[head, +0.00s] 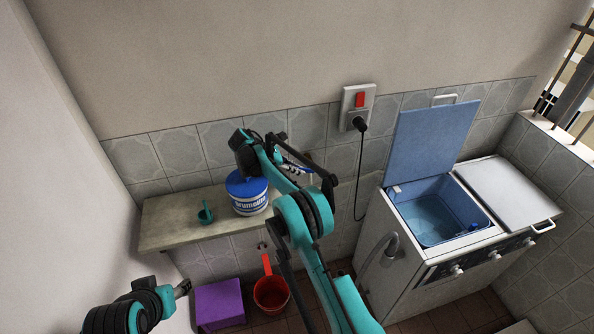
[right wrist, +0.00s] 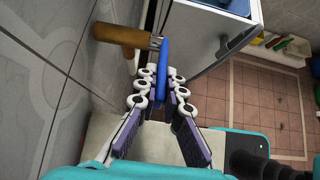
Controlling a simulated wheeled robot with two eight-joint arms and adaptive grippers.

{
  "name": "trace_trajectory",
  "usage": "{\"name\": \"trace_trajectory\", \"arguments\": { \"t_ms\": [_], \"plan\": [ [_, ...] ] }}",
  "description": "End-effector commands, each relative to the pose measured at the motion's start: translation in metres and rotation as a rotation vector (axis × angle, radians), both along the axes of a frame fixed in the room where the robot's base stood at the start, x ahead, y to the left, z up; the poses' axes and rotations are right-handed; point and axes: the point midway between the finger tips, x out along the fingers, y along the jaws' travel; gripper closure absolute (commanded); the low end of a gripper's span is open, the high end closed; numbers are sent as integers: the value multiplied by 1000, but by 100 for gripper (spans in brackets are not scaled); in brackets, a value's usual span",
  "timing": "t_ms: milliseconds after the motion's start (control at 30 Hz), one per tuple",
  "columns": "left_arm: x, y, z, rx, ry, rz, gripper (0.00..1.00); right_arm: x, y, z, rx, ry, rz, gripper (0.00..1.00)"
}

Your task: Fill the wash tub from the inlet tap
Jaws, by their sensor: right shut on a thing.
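The inlet tap shows in the right wrist view as a brass-brown body (right wrist: 125,36) at the tiled wall with a blue lever (right wrist: 163,62). My right gripper (right wrist: 162,76) is shut on the blue lever, which lies between its fingertips. In the head view my right gripper (head: 298,168) is at the wall above the shelf, and my arm hides most of the tap. The blue wash tub (head: 462,208) is in the left half of the white washing machine (head: 400,289), its blue lid (head: 430,137) raised. I cannot tell its water level. My left gripper (head: 181,289) is low at the left, its jaws unclear.
A stone shelf (head: 160,233) holds a blue labelled tub (head: 247,193) and a green scoop (head: 205,213). A purple box (head: 219,303) and red dipper (head: 271,294) are below. A grey hose (head: 390,244) hangs at the machine's side; a plug cord (head: 360,180) hangs from the socket.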

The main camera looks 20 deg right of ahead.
Motion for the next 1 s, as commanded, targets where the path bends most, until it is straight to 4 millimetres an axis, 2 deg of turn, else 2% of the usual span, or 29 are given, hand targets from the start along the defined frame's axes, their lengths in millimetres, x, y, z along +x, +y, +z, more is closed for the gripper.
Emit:
{"name": "trace_trajectory", "arguments": {
  "t_ms": [167,200,267,667,1000],
  "plan": [
    [0,0,0,0,0,0,47,1,1,1,0,-1,3,100],
    [0,0,0,0,0,0,47,1,1,1,0,-1,3,84],
    [0,0,0,0,0,0,47,1,1,1,0,-1,3,71],
    [0,0,0,0,0,0,47,0,6,5,1,0,1,71],
    [0,0,0,0,0,0,47,1,56,52,1,0,4,71]
  ]
}}
